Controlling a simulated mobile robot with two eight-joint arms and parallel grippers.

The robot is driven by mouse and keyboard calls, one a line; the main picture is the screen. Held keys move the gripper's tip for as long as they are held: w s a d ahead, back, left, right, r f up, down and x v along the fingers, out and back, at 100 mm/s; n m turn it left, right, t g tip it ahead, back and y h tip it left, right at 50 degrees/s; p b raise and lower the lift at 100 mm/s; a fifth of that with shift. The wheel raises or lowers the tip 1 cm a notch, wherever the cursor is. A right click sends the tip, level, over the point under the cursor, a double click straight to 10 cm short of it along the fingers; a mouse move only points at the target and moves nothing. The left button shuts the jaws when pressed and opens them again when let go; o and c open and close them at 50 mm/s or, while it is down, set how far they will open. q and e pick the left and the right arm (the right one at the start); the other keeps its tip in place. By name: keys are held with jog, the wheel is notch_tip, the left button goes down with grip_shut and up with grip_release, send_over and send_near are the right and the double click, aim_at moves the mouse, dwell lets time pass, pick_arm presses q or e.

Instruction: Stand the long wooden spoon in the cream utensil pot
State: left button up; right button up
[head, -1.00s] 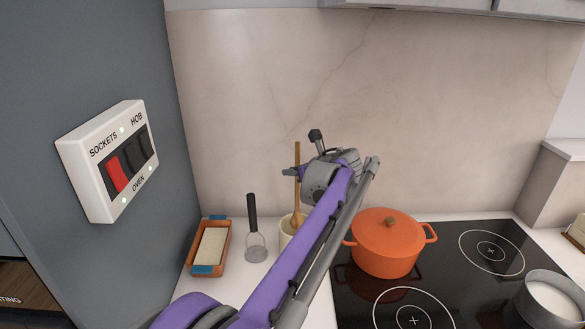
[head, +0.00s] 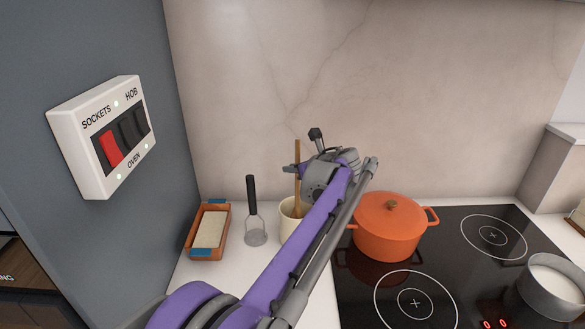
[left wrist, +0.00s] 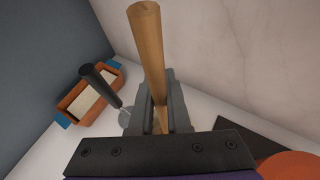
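The long wooden spoon (head: 297,153) is upright, its handle end at the top. Its lower end goes down inside the rim of the cream utensil pot (head: 288,232), which stands on the worktop. My left gripper (head: 296,170) is shut on the spoon's handle above the pot. In the left wrist view the handle (left wrist: 149,50) runs between the two fingers (left wrist: 158,118). My left forearm covers the pot's right side, and the spoon's bowl is hidden. My right gripper is in neither view.
A black-handled masher-like utensil (head: 252,196) stands left of the pot, with a terracotta dish (head: 191,240) beyond it. An orange lidded casserole (head: 388,233) sits on the black hob (head: 455,240) to the right. A steel pan (head: 553,296) is further right. The marble wall is close behind.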

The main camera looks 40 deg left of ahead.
pick_arm(q)
jog(key=o, duration=0.5)
jog(key=shift+d, duration=0.1)
jog(key=v, duration=1)
jog(key=shift+s+d+r, duration=0.1)
jog(key=shift+d+r, duration=0.1)
jog(key=shift+d, duration=0.05)
dwell(0.5)
